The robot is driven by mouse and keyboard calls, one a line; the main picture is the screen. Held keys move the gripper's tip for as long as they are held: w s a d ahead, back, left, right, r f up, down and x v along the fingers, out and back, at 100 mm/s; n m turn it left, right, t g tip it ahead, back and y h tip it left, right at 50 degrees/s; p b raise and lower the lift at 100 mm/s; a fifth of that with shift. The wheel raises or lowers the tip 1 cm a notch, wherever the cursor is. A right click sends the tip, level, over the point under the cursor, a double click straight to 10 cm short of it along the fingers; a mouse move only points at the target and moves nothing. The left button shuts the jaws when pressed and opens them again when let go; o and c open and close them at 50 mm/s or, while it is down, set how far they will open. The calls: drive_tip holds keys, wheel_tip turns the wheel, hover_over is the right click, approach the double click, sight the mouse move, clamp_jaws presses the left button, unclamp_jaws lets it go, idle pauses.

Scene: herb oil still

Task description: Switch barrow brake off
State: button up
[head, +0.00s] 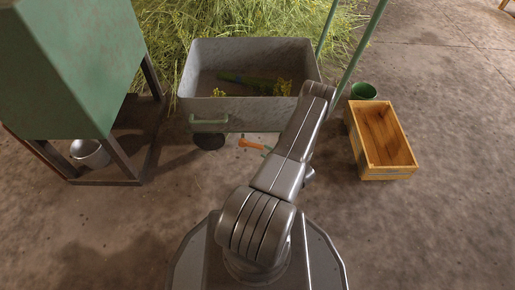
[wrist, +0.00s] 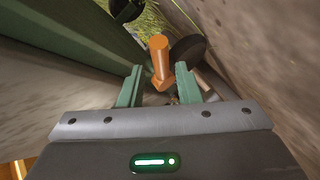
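The grey barrow (head: 250,115) stands ahead with a bundle of green herbs with yellow flowers (head: 250,81) in its tray. An orange lever (head: 250,143), which looks like the brake, is low at its near side, by a dark wheel (head: 209,142). In the wrist view the orange lever (wrist: 159,52) has a rounded end and stands between and just beyond my green fingertips. My gripper (wrist: 159,70) is open, one finger on each side of the lever; I cannot tell whether either touches it. In the head view my arm hides most of the gripper.
A green tank (head: 70,70) on a dark stand is at the left, with a metal bucket (head: 90,153) beneath. A wooden crate (head: 382,140) and green pot (head: 363,91) are at the right, near green poles (head: 360,50). Cut herbs lie behind the barrow. Front-right floor is clear.

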sight(259, 147)
drive_tip(key=b+x, duration=0.2)
drive_tip(key=x, duration=0.5)
drive_tip(key=shift+c, duration=0.2)
drive_tip(key=shift+s, duration=0.1)
clamp_jaws()
